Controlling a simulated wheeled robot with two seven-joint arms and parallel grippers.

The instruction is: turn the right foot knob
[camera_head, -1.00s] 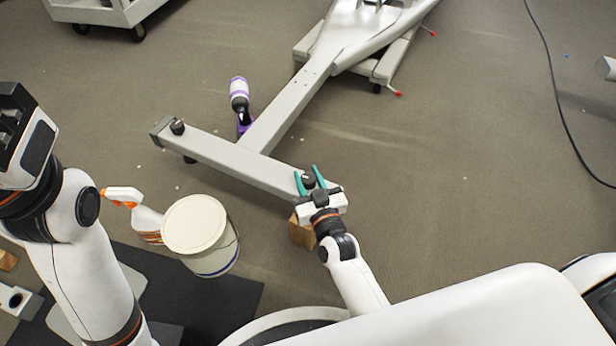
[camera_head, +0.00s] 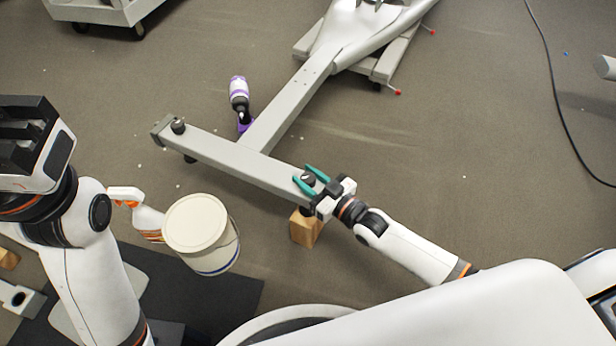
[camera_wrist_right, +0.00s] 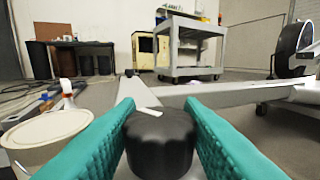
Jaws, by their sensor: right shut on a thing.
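The right foot knob (camera_head: 308,178) is a black round knob on the near right end of the grey crossbar (camera_head: 220,154). It fills the lower middle of the right wrist view (camera_wrist_right: 160,140), with a pale mark on its top. My right gripper (camera_head: 311,176) has its teal fingers on both sides of the knob and is shut on it. A second black knob (camera_head: 178,125) sits on the crossbar's far left end. My left gripper (camera_head: 22,140) is at the left edge, away from the crossbar; its fingertips do not show clearly.
A wooden block (camera_head: 305,230) stands under the crossbar's right end. A white lidded bucket (camera_head: 197,224) and a spray bottle (camera_head: 148,216) stand at the near left. The floor to the right is mostly clear.

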